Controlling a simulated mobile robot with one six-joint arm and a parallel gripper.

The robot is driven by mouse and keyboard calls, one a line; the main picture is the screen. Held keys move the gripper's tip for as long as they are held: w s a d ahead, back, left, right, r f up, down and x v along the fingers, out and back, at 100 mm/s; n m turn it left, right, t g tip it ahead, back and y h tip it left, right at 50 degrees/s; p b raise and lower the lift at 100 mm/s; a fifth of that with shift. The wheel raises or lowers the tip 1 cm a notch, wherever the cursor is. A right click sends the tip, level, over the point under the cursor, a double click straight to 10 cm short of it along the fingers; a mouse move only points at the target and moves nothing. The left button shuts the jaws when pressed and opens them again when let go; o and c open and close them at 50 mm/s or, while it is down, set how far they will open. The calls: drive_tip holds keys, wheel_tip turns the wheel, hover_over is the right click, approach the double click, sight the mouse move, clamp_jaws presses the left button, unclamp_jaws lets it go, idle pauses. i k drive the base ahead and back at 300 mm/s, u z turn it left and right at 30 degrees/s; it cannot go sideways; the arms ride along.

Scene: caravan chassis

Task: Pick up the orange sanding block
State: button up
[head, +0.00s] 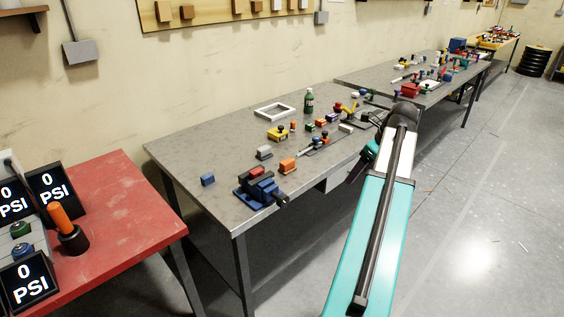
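An orange block (288,166), which looks like the sanding block, lies near the front edge of the grey workbench (215,165). It is just right of and behind a blue vise (258,188). My arm reaches in from the lower right. My gripper (356,170) is at the arm's far end, beyond the bench's front edge and well to the right of the orange block. It is small, dark and partly hidden by my arm, so I cannot tell whether its fingers are open or shut.
A white frame (275,111) and green bottle (309,101) stand behind. A red table (115,225) is at left. Floor right of my arm is clear.

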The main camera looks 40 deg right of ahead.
sight(287, 167)
drive_tip(key=i, duration=0.95)
drive_tip(key=u, duration=0.05)
